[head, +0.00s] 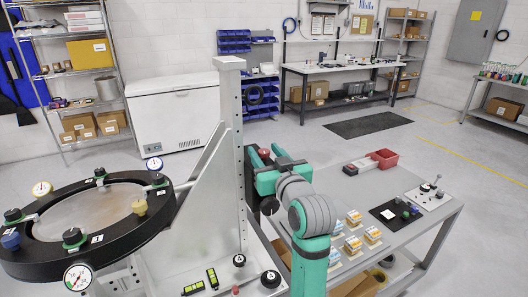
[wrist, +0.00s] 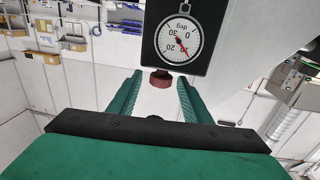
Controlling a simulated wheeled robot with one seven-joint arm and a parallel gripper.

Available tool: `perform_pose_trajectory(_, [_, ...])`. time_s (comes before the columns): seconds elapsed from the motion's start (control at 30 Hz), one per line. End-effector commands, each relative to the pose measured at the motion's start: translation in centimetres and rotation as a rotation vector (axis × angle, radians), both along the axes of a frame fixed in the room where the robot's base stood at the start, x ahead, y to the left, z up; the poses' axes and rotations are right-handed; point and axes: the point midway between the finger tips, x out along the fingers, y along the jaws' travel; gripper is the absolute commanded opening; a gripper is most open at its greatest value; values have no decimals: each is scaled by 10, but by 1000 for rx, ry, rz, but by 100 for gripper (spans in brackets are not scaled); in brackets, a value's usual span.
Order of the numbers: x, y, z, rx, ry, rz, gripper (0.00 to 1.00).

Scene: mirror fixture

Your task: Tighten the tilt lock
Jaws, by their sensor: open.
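My gripper (wrist: 159,90) is open, one green finger on each side of the knob, with gaps showing. I cannot tell how deep the knob sits between the fingers. In the head view, my gripper (head: 262,165) is beside the grey upright post (head: 229,130) of the fixture, and a reddish knob (head: 263,152) shows there, partly hidden. The black mirror ring (head: 110,254) is tilted at left.
The ring carries several knobs and gauges, including a gauge (head: 78,277) at its front. Open floor lies behind.

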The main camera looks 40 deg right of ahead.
Motion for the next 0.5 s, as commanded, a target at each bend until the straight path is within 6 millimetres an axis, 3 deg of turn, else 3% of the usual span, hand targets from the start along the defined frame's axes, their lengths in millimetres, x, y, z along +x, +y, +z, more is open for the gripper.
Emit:
perform_pose_trajectory(0.43, [10, -3, 0, 0, 0, 1, 45])
perform_pose_trajectory(0.5, [10, -3, 0, 0, 0, 1, 28])
